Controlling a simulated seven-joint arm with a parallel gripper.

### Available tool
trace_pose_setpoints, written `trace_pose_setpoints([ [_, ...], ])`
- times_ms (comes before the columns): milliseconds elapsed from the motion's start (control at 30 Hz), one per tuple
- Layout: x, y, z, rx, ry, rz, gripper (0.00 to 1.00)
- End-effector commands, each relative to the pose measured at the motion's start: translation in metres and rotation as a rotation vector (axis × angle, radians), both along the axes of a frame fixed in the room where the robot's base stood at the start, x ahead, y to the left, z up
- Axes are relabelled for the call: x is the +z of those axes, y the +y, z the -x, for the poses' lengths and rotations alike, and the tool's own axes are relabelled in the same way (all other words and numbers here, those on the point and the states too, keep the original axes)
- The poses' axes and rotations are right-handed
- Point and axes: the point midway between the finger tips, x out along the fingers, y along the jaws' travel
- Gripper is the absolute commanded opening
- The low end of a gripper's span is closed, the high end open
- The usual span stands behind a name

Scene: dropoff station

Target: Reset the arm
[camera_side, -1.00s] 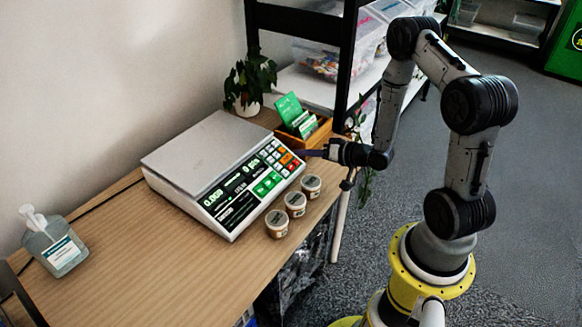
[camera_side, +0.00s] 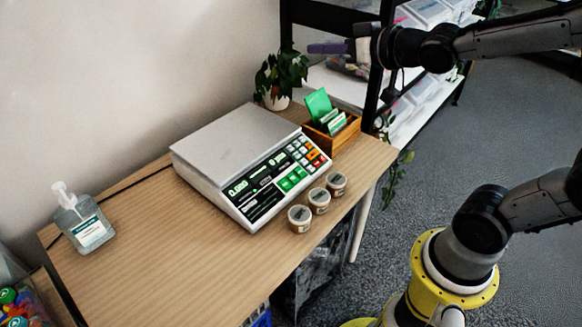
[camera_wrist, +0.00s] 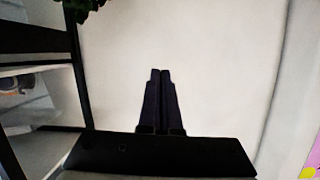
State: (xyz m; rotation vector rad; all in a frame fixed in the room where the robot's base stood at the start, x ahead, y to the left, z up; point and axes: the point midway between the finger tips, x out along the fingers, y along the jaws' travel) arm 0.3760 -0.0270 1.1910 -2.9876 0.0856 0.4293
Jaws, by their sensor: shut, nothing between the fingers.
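My gripper (camera_side: 320,48) is raised above the table at the upper middle of the side view, near the black shelf frame and over the plant. Its dark fingers point left toward the wall. In the wrist view the two fingers (camera_wrist: 160,75) lie together with nothing between them, in front of a plain pale wall. My arm reaches in from the right edge of the side view, and its middle links are out of the picture.
The wooden table (camera_side: 150,255) holds a scale (camera_side: 225,145), three small jars (camera_side: 319,201), a wooden card box (camera_side: 340,135), a potted plant (camera_side: 278,80) and a sanitizer bottle (camera_side: 83,220). A black shelf frame (camera_side: 385,50) stands behind. Grey floor is open at right.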

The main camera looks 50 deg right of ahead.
Motion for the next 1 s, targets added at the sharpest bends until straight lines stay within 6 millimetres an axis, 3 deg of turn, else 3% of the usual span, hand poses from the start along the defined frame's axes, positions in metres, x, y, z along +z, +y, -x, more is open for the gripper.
trace_pose_setpoints([
  [33,0.006,0.005,0.02,-0.004,0.025,0.011,0.0],
  [167,-0.004,0.01,0.07,-0.014,0.16,0.027,0.0],
  [300,-0.031,0.017,0.125,0.007,0.347,0.036,0.0],
  [500,-0.082,0.025,0.186,0.062,0.648,0.043,0.0],
  [700,-0.1,0.028,0.212,0.109,0.791,0.068,0.0],
  [1000,-0.1,0.028,0.212,0.115,0.794,0.078,0.0],
])
